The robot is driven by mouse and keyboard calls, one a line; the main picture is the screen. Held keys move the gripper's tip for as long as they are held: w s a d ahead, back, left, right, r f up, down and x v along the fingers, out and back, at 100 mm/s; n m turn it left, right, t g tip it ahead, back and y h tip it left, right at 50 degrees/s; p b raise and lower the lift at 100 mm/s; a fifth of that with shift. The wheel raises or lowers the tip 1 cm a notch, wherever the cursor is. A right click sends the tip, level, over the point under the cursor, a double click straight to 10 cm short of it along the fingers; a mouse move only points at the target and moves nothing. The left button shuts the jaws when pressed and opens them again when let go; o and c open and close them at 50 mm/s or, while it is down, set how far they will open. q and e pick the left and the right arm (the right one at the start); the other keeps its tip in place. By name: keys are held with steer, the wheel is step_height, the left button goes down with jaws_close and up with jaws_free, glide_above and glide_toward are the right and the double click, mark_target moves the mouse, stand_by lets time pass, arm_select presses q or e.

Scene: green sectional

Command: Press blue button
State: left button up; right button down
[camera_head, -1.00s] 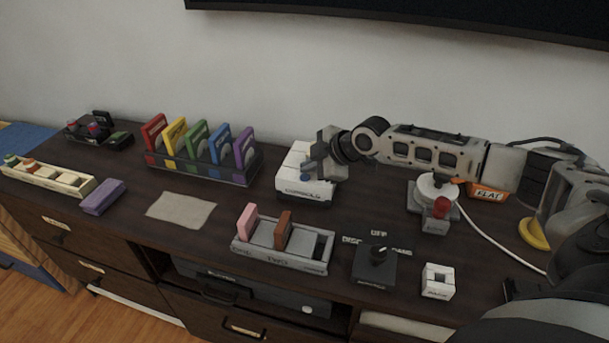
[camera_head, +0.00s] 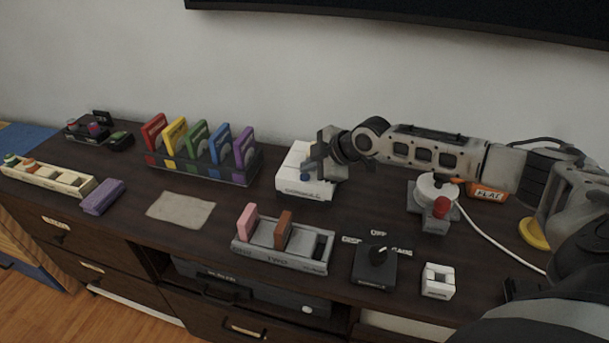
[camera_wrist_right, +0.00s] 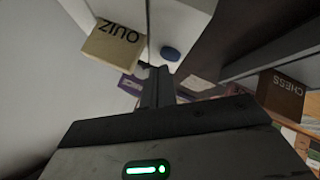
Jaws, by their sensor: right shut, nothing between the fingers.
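The blue button (camera_head: 305,177) is a small round cap on the front part of a white console (camera_head: 293,162) near the wall. It also shows in the right wrist view (camera_wrist_right: 170,53) as a dark blue disc on the white surface. My right gripper (camera_head: 320,172) is at the console's right side, pointing down, just beside the button. In the right wrist view its shut, empty fingertips (camera_wrist_right: 157,70) are close to the button but appear apart from it. The gripper partly hides the console's right side. My left gripper is in neither view.
A rack of coloured cases (camera_head: 205,165) stands left of the console. The wall is close behind.

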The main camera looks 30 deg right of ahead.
steer(key=shift+f, duration=0.5)
stand_by(0.4)
steer(key=shift+r+p, duration=0.35)
steer(key=shift+r, duration=0.2)
step_height(320, 180, up, 6)
steer(key=p, duration=0.5)
stand_by(0.5)
